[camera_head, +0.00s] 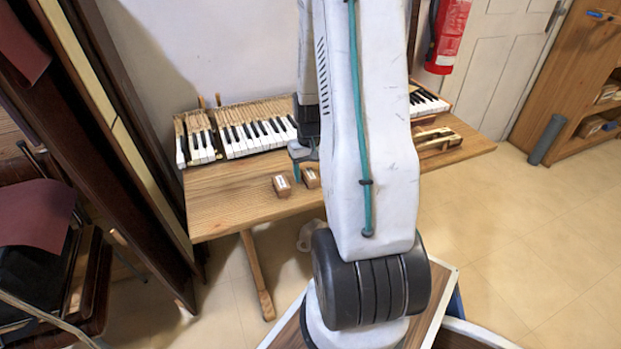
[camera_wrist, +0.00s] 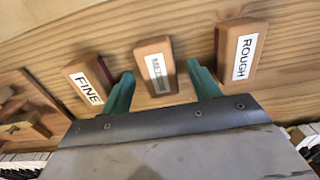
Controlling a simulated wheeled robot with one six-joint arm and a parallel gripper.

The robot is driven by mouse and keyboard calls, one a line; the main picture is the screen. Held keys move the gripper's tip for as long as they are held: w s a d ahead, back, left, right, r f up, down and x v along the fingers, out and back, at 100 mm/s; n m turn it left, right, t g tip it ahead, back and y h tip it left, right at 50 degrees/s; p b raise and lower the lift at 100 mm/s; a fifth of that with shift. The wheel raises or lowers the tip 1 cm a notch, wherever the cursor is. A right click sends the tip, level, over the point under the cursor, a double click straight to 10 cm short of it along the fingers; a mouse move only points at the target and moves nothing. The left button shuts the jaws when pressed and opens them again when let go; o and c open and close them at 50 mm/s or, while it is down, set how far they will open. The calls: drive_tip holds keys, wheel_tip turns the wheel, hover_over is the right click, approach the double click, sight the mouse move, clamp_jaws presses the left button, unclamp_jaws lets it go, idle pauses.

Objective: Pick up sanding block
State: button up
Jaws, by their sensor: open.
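Three small brown sanding blocks with white labels lie in a row on the wooden table. In the wrist view, the left block reads FINE (camera_wrist: 90,80), the right one reads ROUGH (camera_wrist: 241,50), and the middle block (camera_wrist: 155,66) has a label too blurred to read surely. My gripper (camera_wrist: 162,73) has two teal fingers spread apart and empty; the middle block appears between them, but I cannot tell the height gap. In the head view, my gripper (camera_head: 303,150) is above the table, behind two visible blocks, the left block (camera_head: 281,186) and the right block (camera_head: 311,178). The third is hidden behind my arm.
The wooden table (camera_head: 230,205) has clear room at its front left. Piano keys (camera_head: 250,135) run along its back. A wooden piece (camera_head: 437,140) lies at its right. A red fire extinguisher (camera_head: 448,35) hangs on the wall and a dark wooden panel (camera_head: 120,150) stands at left.

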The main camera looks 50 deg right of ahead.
drive_tip(key=shift+f, duration=0.5)
drive_tip(key=c, duration=1.1)
drive_tip(key=shift+o, duration=0.2)
drive_tip(key=shift+r, duration=0.2)
